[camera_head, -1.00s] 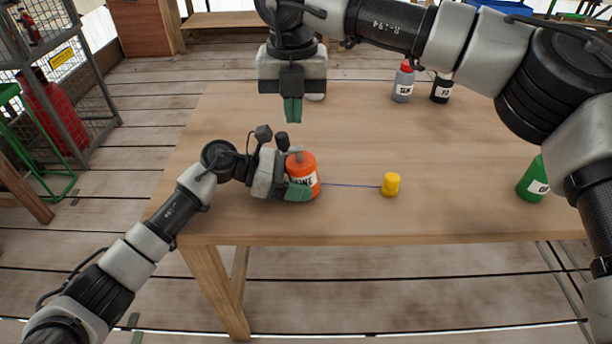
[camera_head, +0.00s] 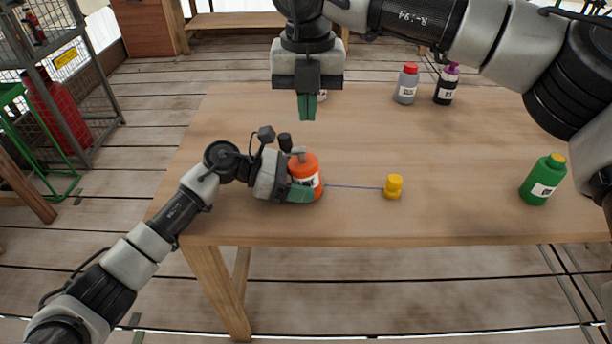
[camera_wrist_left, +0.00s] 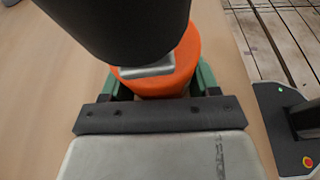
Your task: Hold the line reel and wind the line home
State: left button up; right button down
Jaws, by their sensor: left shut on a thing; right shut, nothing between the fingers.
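The orange line reel (camera_head: 307,174) stands upright on the table, with a white label and a grey crank on top. My left gripper (camera_head: 299,192) is shut on it from the left side. In the left wrist view the orange reel (camera_wrist_left: 166,84) sits between the green fingers, its top partly hidden by a dark part. A thin blue line (camera_head: 352,187) runs from the reel to a yellow float-like piece (camera_head: 393,187) on the table to the right. My right gripper (camera_head: 307,106) is shut and empty, pointing down above and behind the reel.
A green bottle (camera_head: 542,181) stands at the right of the table (camera_head: 450,140). A grey bottle with a red cap (camera_head: 407,84) and a black bottle with a purple cap (camera_head: 446,84) stand at the back. A white object is partly hidden behind my right gripper.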

send_near(297, 167)
jog(key=shift+s+d+f, duration=0.2)
jog(key=shift+s+d, duration=0.3)
jog(key=shift+s, duration=0.05)
jog(key=shift+s+d+f, duration=0.15)
jog(key=shift+s+d, duration=0.3)
jog(key=shift+s, duration=0.05)
jog(key=shift+f, duration=0.1)
dwell(1.2)
jog(key=shift+f, duration=1.4)
jog(key=shift+w+a, duration=0.1)
jog(key=shift+w, duration=0.05)
jog(key=shift+w+a, duration=0.2)
jog(key=shift+w, duration=0.2)
jog(key=shift+a, duration=0.1)
jog(key=shift+w+a, duration=0.15)
jog(key=shift+a, duration=0.05)
jog(key=shift+w+a, duration=0.35)
dwell(0.7)
